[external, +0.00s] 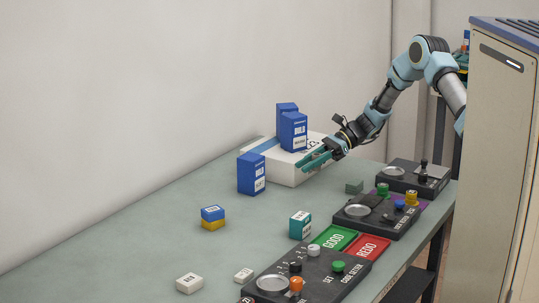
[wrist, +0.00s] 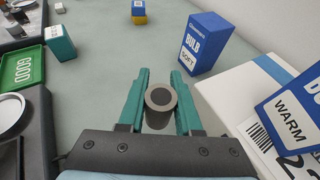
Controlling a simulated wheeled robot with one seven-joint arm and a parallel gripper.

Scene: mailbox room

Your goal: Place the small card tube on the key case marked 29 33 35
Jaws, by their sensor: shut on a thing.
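My gripper (wrist: 160,82) has teal fingers closed around a small grey tube (wrist: 152,98), its round end with a dark centre facing the wrist camera. In the external view my gripper (external: 311,160) is over the table, by the front right of a white box; the tube cannot be made out there. The white box (external: 283,172) has a blue stripe and dark printing. In the wrist view this box (wrist: 232,92) is at the right, with large digits partly cut off, starting with 2. I cannot read 29 33 35 on anything.
Blue bulb boxes (external: 293,132) stand on the white box, and another (external: 251,174) stands left of it. Control panels (external: 377,217) and the green GOOD tray (external: 334,237) line the front right edge. Small boxes (external: 189,284) are scattered. The middle table is mostly clear.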

